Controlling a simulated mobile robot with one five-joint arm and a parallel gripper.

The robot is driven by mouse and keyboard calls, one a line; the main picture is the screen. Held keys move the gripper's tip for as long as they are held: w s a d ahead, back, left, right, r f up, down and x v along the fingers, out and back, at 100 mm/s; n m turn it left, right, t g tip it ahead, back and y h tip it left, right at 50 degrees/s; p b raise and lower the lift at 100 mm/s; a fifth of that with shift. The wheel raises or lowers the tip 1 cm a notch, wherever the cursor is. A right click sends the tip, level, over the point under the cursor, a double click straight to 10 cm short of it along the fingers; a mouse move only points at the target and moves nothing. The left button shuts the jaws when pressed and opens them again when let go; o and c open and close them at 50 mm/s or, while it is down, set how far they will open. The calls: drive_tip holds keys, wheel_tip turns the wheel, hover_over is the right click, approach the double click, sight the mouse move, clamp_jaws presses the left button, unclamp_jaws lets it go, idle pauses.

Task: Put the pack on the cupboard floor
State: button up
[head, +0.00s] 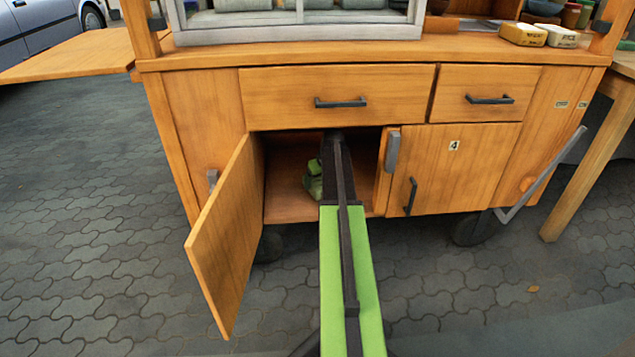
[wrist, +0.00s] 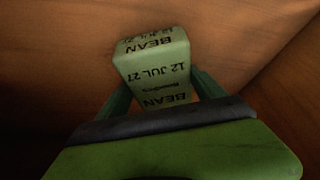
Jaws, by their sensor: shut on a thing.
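The pack (wrist: 152,62) is a pale green block printed "BEAN" and "12 JUL 27" in the wrist view. My gripper (wrist: 160,92) is shut on it, with one green finger on each side. The cupboard's left door (head: 222,232) stands open, and my arm reaches inside. The cupboard floor (head: 288,206) is bare wood at the front. In the head view, green shapes of my gripper (head: 314,182) show low inside, partly hidden by my arm; I cannot separate the pack from them. Whether the pack touches the floor, I cannot tell.
The open door borders the opening on the left, and a closed door marked 4 (head: 454,165) is on the right. Two closed drawers (head: 335,92) (head: 487,88) are above. The cupboard interior is dark, and its back is mostly hidden.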

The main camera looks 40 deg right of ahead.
drive_tip(key=shift+w+a+f, duration=0.15)
drive_tip(key=o, duration=1.5)
drive_tip(key=shift+o, duration=0.4)
drive_tip(key=shift+r, duration=0.45)
drive_tip(key=shift+p+v, duration=0.75)
drive_tip(key=shift+p, duration=0.2)
drive_tip(key=s+a, duration=0.1)
drive_tip(key=s, duration=0.2)
drive_tip(key=s+a, duration=0.1)
drive_tip(key=s, duration=0.3)
drive_tip(key=s+a, duration=0.1)
drive_tip(key=s, duration=0.3)
drive_tip(key=shift+s+a+f+b, duration=0.25)
drive_tip(key=shift+a+f+b, duration=0.05)
drive_tip(key=shift+f+b, duration=0.1)
